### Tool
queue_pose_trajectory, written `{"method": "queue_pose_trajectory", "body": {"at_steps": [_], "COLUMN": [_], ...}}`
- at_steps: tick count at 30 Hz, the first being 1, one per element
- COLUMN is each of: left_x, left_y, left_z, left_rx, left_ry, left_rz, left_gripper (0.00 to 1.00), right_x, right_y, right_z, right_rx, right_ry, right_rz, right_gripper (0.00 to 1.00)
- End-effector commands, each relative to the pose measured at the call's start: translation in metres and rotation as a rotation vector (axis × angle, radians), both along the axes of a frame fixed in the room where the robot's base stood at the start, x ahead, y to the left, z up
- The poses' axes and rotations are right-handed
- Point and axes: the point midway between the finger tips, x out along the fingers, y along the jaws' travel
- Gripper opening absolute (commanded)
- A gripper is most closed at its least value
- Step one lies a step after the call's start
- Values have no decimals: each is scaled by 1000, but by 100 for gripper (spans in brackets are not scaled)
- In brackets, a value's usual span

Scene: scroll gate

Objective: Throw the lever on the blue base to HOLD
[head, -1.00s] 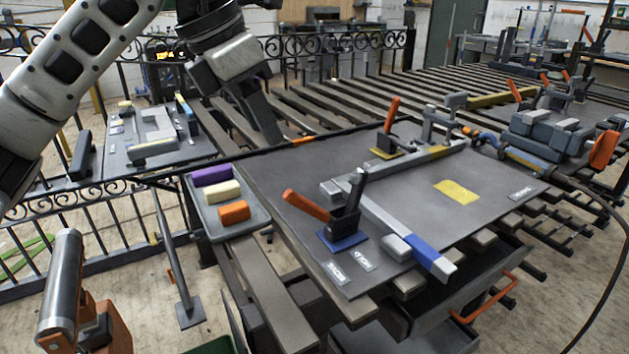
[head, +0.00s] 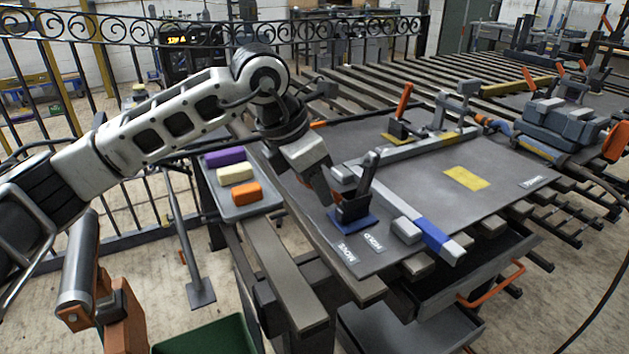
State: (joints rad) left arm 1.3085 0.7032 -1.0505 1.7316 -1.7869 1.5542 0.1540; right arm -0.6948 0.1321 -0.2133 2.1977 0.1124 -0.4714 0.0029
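The blue base (head: 353,222) sits near the front left corner of the dark table, with a dark lever bracket (head: 357,192) standing on it. The lever's orange handle is hidden behind my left gripper. Small HOLD (head: 373,241) and MOVE (head: 347,253) plates lie in front of the base. My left gripper (head: 326,197) points down just left of the bracket, close to where the handle was seen. I cannot tell whether it touches the handle or whether its fingers are open. My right gripper is not in view.
A second lever with an orange handle (head: 404,100) stands behind on a yellow base. A grey bar with a blue end (head: 436,236) lies right of the blue base. A tray (head: 262,207) with purple, cream and orange blocks is at the left. A yellow patch (head: 466,178) marks the tabletop.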

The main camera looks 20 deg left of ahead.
Motion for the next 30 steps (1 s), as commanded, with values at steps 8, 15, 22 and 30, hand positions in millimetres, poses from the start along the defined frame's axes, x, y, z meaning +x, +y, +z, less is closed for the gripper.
{"method": "queue_pose_trajectory", "body": {"at_steps": [8,15,22,30], "left_x": [0,0,2,10], "left_y": [0,0,-3,-11], "left_z": [-1,0,5,19], "left_rx": [-1,-1,20,128], "left_ry": [-1,-1,21,130], "left_rz": [0,0,0,0], "left_gripper": [33,0,0,0], "right_x": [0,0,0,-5], "right_y": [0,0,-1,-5], "right_z": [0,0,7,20], "right_rx": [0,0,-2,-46], "right_ry": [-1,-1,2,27], "right_rz": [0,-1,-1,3], "right_gripper": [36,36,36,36]}}
